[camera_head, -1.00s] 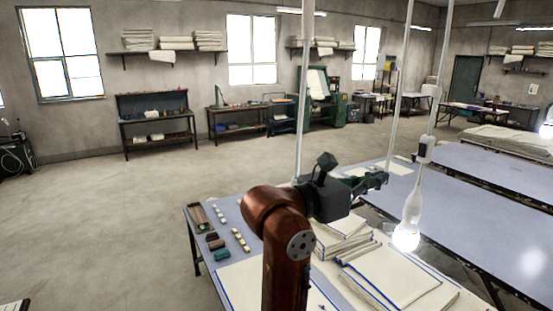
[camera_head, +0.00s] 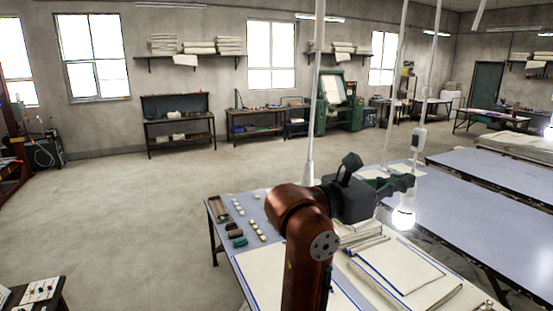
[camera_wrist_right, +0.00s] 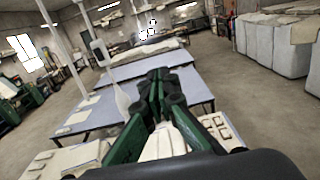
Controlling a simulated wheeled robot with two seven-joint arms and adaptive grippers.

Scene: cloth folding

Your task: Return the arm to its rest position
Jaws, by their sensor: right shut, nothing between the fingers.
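My right arm rises from the bottom of the head view, and its gripper (camera_head: 405,184) points right, held above the work table (camera_head: 222,222). In the right wrist view the green fingers of my right gripper (camera_wrist_right: 160,76) are together with nothing between them. Folded white cloths with blue edges (camera_head: 405,268) lie on the table beyond and to the right of the arm. Another flat white cloth (camera_head: 262,272) lies left of the arm, partly hidden by it. My left gripper is not in view.
A lit bulb (camera_head: 403,218) hangs close to my right gripper. Long blue-topped tables (camera_head: 480,205) stand at the right. The floor (camera_head: 130,210) at the left is open.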

